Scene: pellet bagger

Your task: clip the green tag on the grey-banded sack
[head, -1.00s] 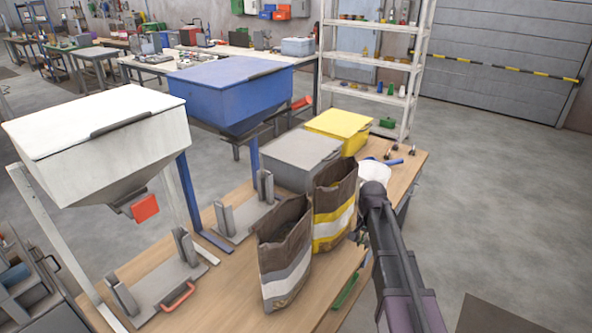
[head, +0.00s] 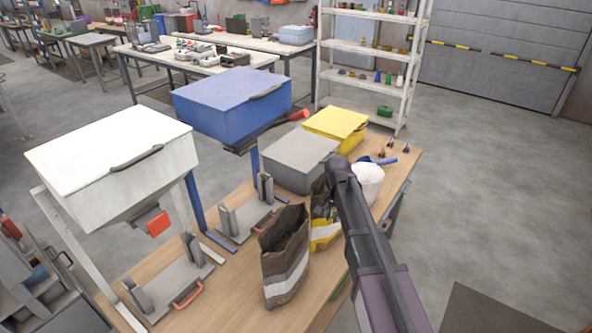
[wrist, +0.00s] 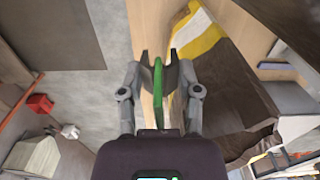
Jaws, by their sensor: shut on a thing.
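The grey-banded sack (head: 286,262) stands open and upright on the wooden bench, brown with a grey and white band. The yellow-banded sack (head: 325,236) stands behind it, partly hidden by my arm. In the wrist view, my gripper (wrist: 159,72) is shut on the green tag (wrist: 158,95), which stands upright between the fingers. A brown sack with a yellow and white band (wrist: 203,38) lies just right of the gripper there, apart from the tag. In the head view, my gripper is mostly hidden by my arm, near the yellow-banded sack.
A grey bin (head: 300,160) and a yellow bin (head: 336,123) stand behind the sacks. A white tub (head: 367,182) is right of my arm. White (head: 110,150) and blue (head: 232,100) hoppers stand left.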

